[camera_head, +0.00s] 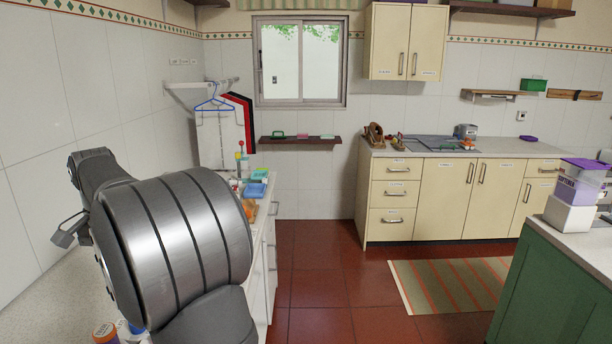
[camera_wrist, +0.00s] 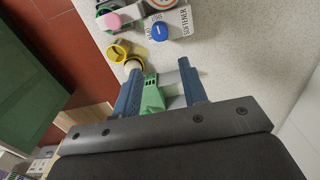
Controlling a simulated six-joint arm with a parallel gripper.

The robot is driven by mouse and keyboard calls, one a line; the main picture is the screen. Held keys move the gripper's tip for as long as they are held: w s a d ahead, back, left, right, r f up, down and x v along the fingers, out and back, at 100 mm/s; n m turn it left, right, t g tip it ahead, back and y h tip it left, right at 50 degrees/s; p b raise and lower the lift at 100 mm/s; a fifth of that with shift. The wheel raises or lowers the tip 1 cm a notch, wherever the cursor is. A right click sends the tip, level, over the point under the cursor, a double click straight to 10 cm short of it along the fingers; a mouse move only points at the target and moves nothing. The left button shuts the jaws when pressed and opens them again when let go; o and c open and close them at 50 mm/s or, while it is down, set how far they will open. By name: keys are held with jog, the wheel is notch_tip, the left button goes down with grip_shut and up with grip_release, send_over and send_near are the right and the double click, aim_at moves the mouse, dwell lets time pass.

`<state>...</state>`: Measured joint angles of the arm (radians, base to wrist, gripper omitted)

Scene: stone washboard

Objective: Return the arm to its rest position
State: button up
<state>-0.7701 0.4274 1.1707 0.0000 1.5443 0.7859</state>
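My gripper (camera_wrist: 160,84) shows in the wrist view with its two blue fingers apart over a pale speckled worktop. A green piece (camera_wrist: 152,98) with slots lies between the fingers, close to the left one. A grey patch beside it reaches toward the right finger, and pale worktop shows in the gap. I see no clear grip on the green piece, and its lower part is hidden by the gripper body. In the head view my arm (camera_head: 172,250) fills the lower left, and I cannot make out the fingers there.
A yellow ring-shaped item (camera_wrist: 118,50), a bottle with a blue cap (camera_wrist: 160,31) and a pink-topped item (camera_wrist: 113,20) stand just beyond the fingers. In the head view a blue tray (camera_head: 255,190) lies on the left worktop. Red floor (camera_head: 320,280) is open to the right.

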notch_tip(320, 180, down, 15)
jog(key=shift+r, duration=0.2)
jog(key=n, duration=0.4)
jog(key=shift+r, duration=0.1)
jog(key=n, duration=0.4)
jog(key=shift+n, duration=0.4)
jog(key=n, duration=0.3)
jog(key=shift+a+n, duration=0.1)
jog(key=shift+n, duration=0.3)
jog(key=n, duration=0.4)
jog(key=shift+s, duration=0.1)
jog(key=shift+n, duration=0.3)
